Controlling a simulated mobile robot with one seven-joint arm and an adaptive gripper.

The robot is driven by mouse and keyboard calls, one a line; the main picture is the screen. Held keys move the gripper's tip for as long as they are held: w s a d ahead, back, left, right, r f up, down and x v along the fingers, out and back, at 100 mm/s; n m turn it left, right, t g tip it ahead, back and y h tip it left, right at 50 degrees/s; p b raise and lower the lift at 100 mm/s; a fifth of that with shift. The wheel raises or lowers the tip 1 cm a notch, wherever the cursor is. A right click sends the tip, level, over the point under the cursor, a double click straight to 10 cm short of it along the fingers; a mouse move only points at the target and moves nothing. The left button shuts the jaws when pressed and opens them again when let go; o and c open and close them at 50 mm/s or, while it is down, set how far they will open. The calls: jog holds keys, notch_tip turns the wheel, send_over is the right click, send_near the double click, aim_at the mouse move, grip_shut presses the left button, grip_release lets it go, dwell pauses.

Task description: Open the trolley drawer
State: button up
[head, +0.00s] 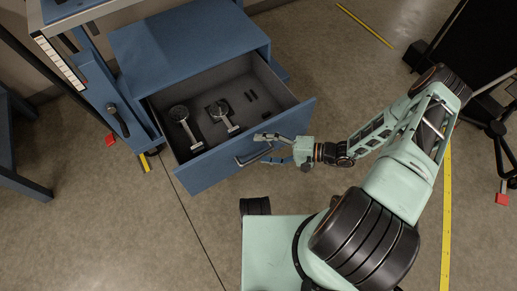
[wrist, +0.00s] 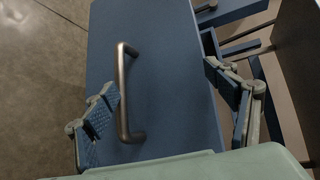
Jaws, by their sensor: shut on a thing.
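The blue trolley (head: 190,42) stands at the upper left in the head view. Its drawer (head: 208,172) is pulled well out, showing a dark grey interior. The grey bar handle (head: 250,160) is on the drawer front and also shows in the wrist view (wrist: 124,85). My gripper (head: 272,149) is at the handle, one finger by the front's top edge, the other on the handle's lower side. In the wrist view my gripper (wrist: 165,100) has its fingers well apart around the handle; the left finger overlaps it. Exact contact is unclear.
A blue frame with a black handle (head: 118,120) stands at the left. Black equipment (head: 480,50) is at the upper right. Open floor lies right of the drawer.

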jog(key=shift+w+d+r, duration=0.2)
jog(key=shift+d+r, duration=0.15)
jog(key=shift+r, duration=0.1)
jog(key=c, duration=0.9)
jog(key=shift+s+f+b+v, duration=0.1)
jog(key=shift+f+b+v, duration=0.15)
jog(key=shift+v, duration=1.15)
jog(key=shift+s+f+b+v, duration=0.1)
jog(key=shift+f+v, duration=0.2)
jog(key=shift+v, duration=1.15)
jog(key=shift+s+f+b+v, duration=0.1)
jog(key=shift+f+b+v, duration=0.15)
jog(key=shift+v, duration=1.15)
jog(key=shift+d, duration=0.15)
